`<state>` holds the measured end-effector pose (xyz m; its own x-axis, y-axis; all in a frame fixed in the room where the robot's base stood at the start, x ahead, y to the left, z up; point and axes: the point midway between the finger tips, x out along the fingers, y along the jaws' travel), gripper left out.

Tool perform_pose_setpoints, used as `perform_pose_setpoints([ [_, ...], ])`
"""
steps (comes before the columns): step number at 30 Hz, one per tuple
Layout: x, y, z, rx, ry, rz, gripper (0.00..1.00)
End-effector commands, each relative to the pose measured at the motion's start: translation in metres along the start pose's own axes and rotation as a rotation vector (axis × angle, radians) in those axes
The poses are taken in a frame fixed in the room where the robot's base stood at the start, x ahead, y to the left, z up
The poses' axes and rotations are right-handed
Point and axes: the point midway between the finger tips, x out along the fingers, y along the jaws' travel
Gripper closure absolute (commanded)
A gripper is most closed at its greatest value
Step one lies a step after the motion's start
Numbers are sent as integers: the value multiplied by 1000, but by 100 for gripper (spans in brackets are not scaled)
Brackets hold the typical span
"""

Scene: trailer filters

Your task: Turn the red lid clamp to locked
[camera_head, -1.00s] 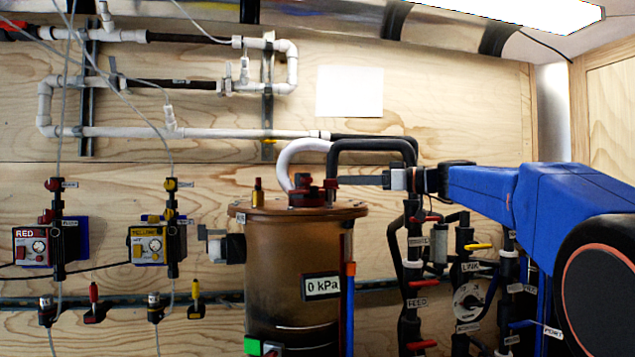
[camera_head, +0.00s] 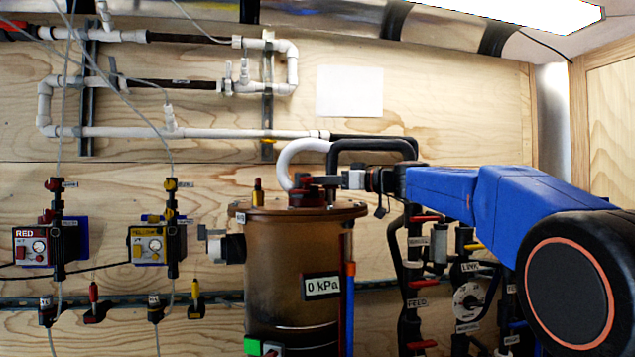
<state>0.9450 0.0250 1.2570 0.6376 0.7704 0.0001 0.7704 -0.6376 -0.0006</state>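The brown tank (camera_head: 285,265) stands upright in the middle, with a gauge reading 0 kPa (camera_head: 322,286) on its front. The red lid clamp (camera_head: 306,199) sits on top of the tank lid, beside the end of a white hose. My gripper (camera_head: 314,181) reaches in from the right, level with the top of the clamp. Its dark fingers overlap the clamp's upper part in the picture and hide some of it. I cannot tell whether they touch or grip it, or how far the clamp is turned.
A white hose (camera_head: 298,152) and a black pipe (camera_head: 372,146) arch close above my gripper. Dark pipes with red and yellow valve handles (camera_head: 424,218) stand below my arm at the right.

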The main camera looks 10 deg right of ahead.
Motion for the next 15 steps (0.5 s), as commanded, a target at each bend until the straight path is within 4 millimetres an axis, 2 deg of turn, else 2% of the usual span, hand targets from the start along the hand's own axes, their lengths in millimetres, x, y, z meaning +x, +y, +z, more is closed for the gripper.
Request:
perform_pose_setpoints([
  [2,0,0,0,0,0,0,85],
  [4,0,0,0,0,0,0,100],
  [15,0,0,0,-1,0,0,100],
])
